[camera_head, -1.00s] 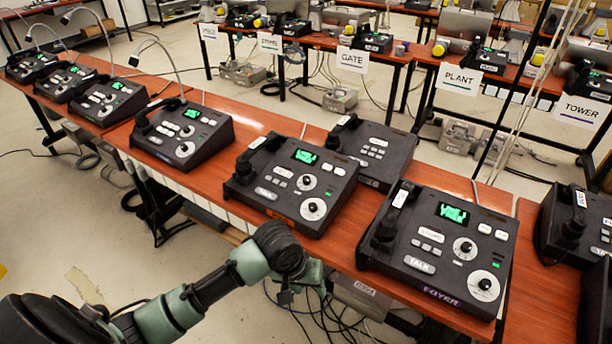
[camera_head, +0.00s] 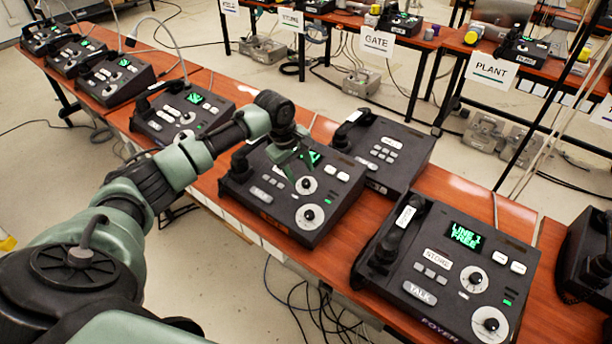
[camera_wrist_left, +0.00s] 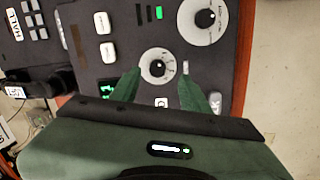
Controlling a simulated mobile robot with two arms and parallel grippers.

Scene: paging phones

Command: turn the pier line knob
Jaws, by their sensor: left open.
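My left gripper (camera_head: 294,157) is over a dark paging phone (camera_head: 262,196) in the middle of the desk, its jaws open and empty. It covers part of that phone's green screen. The phone has an upper knob (camera_head: 306,184) and a lower knob (camera_head: 309,215), each on a white dial. In the left wrist view the upper knob (camera_wrist_left: 157,66) lies just beyond and between the two fingertips (camera_wrist_left: 161,78), with a gap on each side. The lower knob (camera_wrist_left: 206,18) is farther off. I cannot read this phone's name label. My right gripper is out of view.
A phone marked FOYER (camera_head: 450,265) stands to the right, its screen reading LINE 1 FREE. A phone without a lit screen (camera_head: 383,150) stands close behind. More phones line the desk (camera_head: 215,185) to the left.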

